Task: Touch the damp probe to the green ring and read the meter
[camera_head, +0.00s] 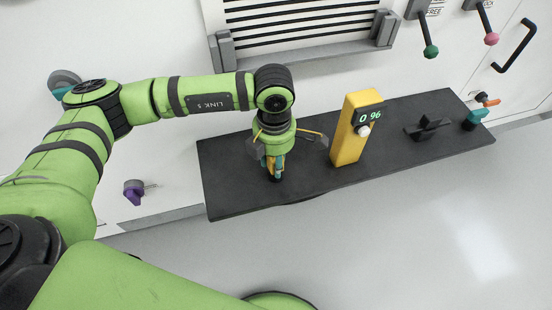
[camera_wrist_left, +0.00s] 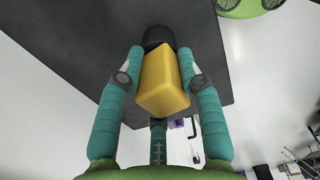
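The yellow meter (camera_head: 347,145) stands upright on the dark shelf, and its display (camera_head: 369,116) shows green digits that look like 0 96. My left gripper (camera_head: 274,170) points down over the shelf, left of the meter. In the left wrist view its teal fingers (camera_wrist_left: 160,66) close on both sides of a yellow block with a black end (camera_wrist_left: 164,82), which looks like the damp probe. I cannot tell whether its black end touches the shelf. The probe is mostly hidden by the fingers in the head view. I cannot make out a green ring. My right gripper is out of view.
The dark shelf (camera_head: 225,180) runs along the white wall. A black cross-shaped holder (camera_head: 428,128) and a teal item (camera_head: 477,118) stand at its right. A louvred vent (camera_head: 295,25), a green knob (camera_head: 431,52), a pink knob (camera_head: 491,39) and a purple knob (camera_head: 133,190) are on the wall.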

